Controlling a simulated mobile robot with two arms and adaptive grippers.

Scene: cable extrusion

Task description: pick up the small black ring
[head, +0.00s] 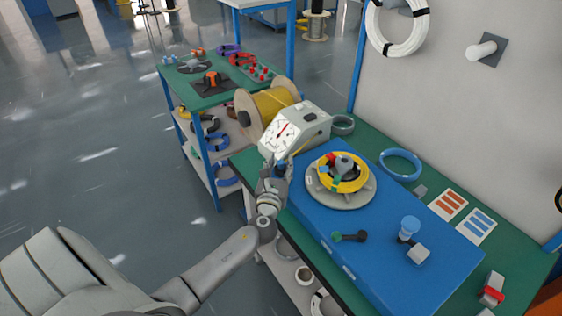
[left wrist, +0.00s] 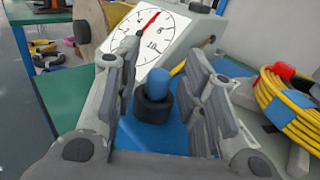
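The small black ring (left wrist: 153,104) sits low around a blue peg (left wrist: 158,84) on the blue mat in the left wrist view. My left gripper (left wrist: 165,62) is open, with one finger on each side of the peg and ring; I see gaps between the fingers and the ring. In the head view my left gripper (head: 274,170) is at the near left corner of the blue mat (head: 325,224), in front of the white dial gauge (head: 296,130). The ring is hidden there. My right gripper is not in view.
A yellow cable coil (head: 347,183) on a round grey stand is right of my left gripper. The dial gauge stands close behind the fingers. A wooden spool (head: 246,112) of yellow cable is farther back. Open floor (head: 110,170) lies to the left.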

